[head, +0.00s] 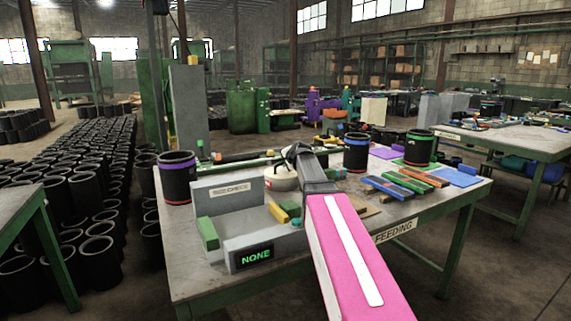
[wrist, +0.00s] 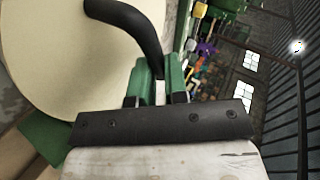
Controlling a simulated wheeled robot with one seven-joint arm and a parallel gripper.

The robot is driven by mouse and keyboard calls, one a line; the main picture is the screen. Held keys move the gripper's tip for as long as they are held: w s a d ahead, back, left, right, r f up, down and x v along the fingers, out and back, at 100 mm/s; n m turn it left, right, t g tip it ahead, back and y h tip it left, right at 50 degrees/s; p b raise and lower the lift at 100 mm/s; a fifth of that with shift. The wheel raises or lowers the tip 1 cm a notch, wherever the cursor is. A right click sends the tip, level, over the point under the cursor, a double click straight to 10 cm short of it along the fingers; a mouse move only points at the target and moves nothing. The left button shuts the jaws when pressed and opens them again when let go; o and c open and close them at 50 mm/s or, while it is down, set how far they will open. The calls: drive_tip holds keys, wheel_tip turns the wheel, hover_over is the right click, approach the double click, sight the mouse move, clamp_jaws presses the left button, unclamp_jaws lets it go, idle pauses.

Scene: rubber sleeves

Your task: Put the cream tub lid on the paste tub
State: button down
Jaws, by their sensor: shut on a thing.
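The cream tub lid (wrist: 55,60) fills the left of the wrist view as a pale disc with a curved black handle (wrist: 135,22). My gripper (wrist: 152,88) has its green fingers shut on the black handle. In the head view my gripper (head: 297,153) is over the middle of the table, with the lid's dark handle at it. The pale paste tub (head: 281,183), with a red mark on its side, stands right below. The lid and tub overlap there, and I cannot tell whether the lid touches the tub's rim. My arm hides part of this area.
A grey size-check fixture (head: 228,197) with a display reading NONE stands in front and left. Black sleeves stand on the table: purple-banded (head: 177,180), blue-banded (head: 356,153), green-banded (head: 419,149). Coloured bars (head: 410,180) and a blue mat (head: 456,177) lie at right.

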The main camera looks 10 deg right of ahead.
drive_tip(key=shift+f, duration=0.1)
drive_tip(key=c, duration=1.1)
unclamp_jaws()
drive_tip(key=shift+c, duration=0.2)
drive_tip(key=v, duration=1.2)
